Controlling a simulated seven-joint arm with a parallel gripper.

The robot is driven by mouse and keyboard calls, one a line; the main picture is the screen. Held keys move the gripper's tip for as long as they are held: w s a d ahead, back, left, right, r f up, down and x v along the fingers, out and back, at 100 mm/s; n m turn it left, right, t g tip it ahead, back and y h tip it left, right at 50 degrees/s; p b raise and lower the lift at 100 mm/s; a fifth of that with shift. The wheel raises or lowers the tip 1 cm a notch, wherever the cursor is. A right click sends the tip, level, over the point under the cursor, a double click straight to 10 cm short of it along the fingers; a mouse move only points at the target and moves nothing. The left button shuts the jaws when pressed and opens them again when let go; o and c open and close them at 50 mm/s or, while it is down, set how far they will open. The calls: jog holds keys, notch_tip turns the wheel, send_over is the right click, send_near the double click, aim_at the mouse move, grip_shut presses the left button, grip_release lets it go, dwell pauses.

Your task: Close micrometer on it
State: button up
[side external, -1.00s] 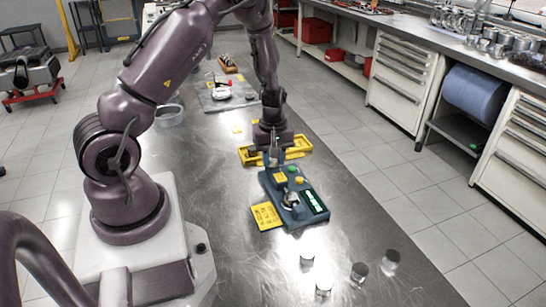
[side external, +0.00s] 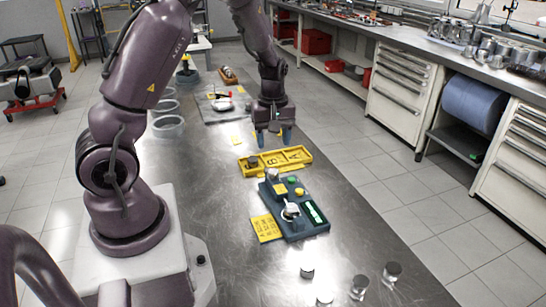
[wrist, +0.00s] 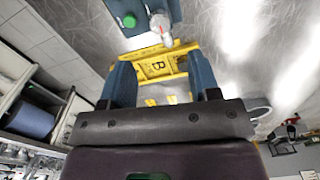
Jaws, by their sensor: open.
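The micrometer station is a dark blue block (side external: 312,226) with a green-lit display, a green button and yellow patches. A round metal piece (side external: 291,211) sits in its middle, and a small metal cylinder (side external: 272,174) stands at its far left end. In the wrist view the block (wrist: 98,12) is at the top edge, with a metal part (wrist: 160,25) beside the green button. My gripper (side external: 273,137) is open and empty, above and beyond the yellow tray and away from the block. Its two blue fingers (wrist: 162,82) are wide apart in the wrist view. Whether the micrometer touches a part is too small to tell.
The yellow tray (side external: 272,167) with lettered slots lies just beyond the block and holds a dark cylinder (side external: 252,162). A yellow card (side external: 265,228) lies left of the block. Several metal cylinders (side external: 359,286) stand at the near end. Clear round containers (side external: 168,126) stand at left.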

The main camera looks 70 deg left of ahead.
notch_tip(320, 180, up, 4)
jog(key=shift+f, duration=0.1)
dwell(0.4)
jog(key=s+d+r+m+t, duration=0.2)
jog(key=s+d+r+m, duration=0.4)
jog(key=d+r+m, duration=0.2)
jog(key=s+d+r+m+t, duration=0.3)
jog(key=s+d+r+m, duration=0.3)
jog(key=d, duration=0.5)
jog(key=shift+s+d+r+m+t, duration=0.15)
jog(key=shift+s+r+m+t, duration=0.2)
jog(key=shift+r+m, duration=0.85)
dwell(3.2)
